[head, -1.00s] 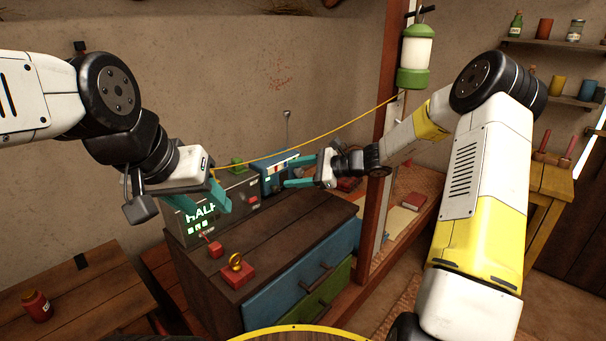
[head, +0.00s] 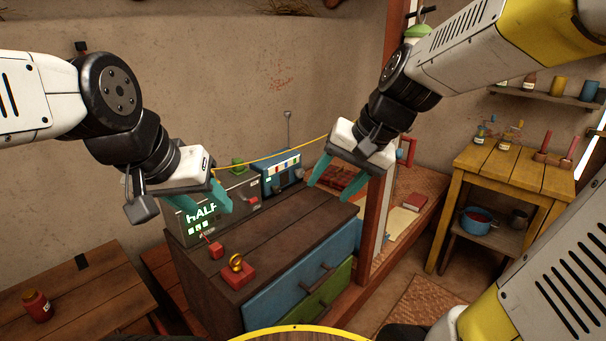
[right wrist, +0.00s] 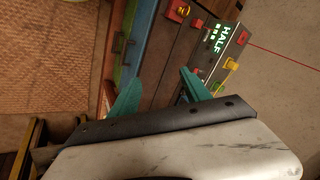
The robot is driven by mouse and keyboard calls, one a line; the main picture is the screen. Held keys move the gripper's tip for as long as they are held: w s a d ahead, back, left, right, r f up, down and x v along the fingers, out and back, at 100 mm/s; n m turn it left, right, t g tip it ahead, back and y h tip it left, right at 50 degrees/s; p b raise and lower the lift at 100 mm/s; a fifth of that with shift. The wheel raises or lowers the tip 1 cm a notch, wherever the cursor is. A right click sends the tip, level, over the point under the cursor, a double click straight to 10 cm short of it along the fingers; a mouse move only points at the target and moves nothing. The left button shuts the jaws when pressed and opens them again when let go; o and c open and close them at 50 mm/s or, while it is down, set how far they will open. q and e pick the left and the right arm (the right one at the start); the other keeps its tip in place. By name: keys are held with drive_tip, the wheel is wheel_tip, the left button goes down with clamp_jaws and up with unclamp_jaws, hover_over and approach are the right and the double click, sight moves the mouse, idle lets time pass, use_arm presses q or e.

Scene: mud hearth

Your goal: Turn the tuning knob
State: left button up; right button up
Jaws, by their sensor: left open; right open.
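A blue radio (head: 281,176) with a pale dial strip and an upright antenna stands at the back of the dark wooden cabinet top (head: 278,225). Its tuning knob is too small to make out. My right gripper (head: 329,194) is open and empty, pointing down above the cabinet's right end, apart from the radio. In the right wrist view, its teal fingers (right wrist: 160,76) are spread with nothing between them. My left gripper (head: 201,202) is open in front of the grey box (head: 242,190) with the lit HALF display, partly covering it; I cannot tell whether they touch.
A red block with a yellow ring (head: 237,270) and a small red lever (head: 212,246) sit at the cabinet's front left. A yellow cord (head: 275,155) runs behind my grippers. A wooden post (head: 377,215) stands close right of my right gripper. A yellow table (head: 510,165) is further right.

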drive_tip(key=w+a+f+m+g+y, duration=0.1)
drive_tip(key=w+a+f+y, duration=0.15)
drive_tip(key=w, duration=0.25)
drive_tip(key=w+a+f+m+g+y, duration=0.1)
drive_tip(key=w+a+f, duration=0.2)
drive_tip(key=w, duration=0.3)
drive_tip(key=m+t+y, duration=0.5)
drive_tip(key=m+t, duration=0.6)
drive_tip(key=m, duration=0.8)
approach(302, 174)
drive_tip(key=shift+w+a+r, duration=0.15)
drive_tip(key=shift+a+r, duration=0.1)
drive_tip(key=shift+a, duration=0.05)
drive_tip(key=shift+w+a, duration=0.1)
drive_tip(key=shift+w, duration=0.1)
drive_tip(key=x, duration=0.7)
drive_tip(key=shift+w+f, duration=0.1)
drive_tip(key=shift+f, duration=0.1)
drive_tip(key=shift+a, duration=0.1)
clamp_jaws()
